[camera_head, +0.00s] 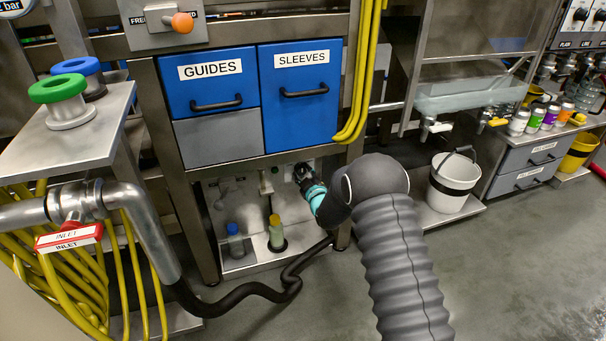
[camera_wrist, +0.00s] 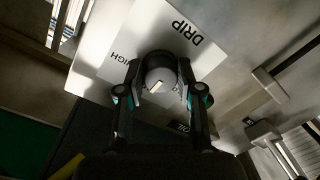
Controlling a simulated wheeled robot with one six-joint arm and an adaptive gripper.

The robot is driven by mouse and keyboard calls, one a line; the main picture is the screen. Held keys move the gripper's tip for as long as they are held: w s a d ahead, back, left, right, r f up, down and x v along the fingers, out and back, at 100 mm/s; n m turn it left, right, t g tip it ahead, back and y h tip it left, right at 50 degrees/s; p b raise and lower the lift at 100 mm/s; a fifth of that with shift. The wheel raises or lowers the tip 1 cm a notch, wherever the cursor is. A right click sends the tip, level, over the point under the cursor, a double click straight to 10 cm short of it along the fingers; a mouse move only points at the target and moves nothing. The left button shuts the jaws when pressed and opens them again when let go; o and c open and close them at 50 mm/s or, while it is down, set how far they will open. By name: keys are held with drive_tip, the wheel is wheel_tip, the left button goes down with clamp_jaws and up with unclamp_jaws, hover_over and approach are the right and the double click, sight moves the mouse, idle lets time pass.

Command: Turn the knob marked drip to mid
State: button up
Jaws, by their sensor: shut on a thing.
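The knob (camera_wrist: 160,74) is round and dark-sided with a grey face, on a pale plate (camera_wrist: 112,48) lettered DRIP. A short light mark shows on its face. The word HIGH stands beside the knob at the left, and a dark label at the plate's lower edge is partly hidden. My gripper (camera_wrist: 160,88) has one finger on each side of the knob and is shut on it. In the head view my gripper (camera_head: 301,174) reaches the panel under the SLEEVES drawer; the knob is mostly hidden there.
Blue drawers marked GUIDES (camera_head: 211,87) and SLEEVES (camera_head: 301,90) are above my gripper. Two bottles, one blue-capped (camera_head: 235,241) and one yellow-green (camera_head: 276,233), stand lower left. A black hose (camera_head: 250,291) crosses the floor. A white bucket (camera_head: 450,184) stands right.

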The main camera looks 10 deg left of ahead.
drive_tip(key=o, duration=1.2)
drive_tip(key=shift+c, duration=0.2)
drive_tip(key=v, duration=1.2)
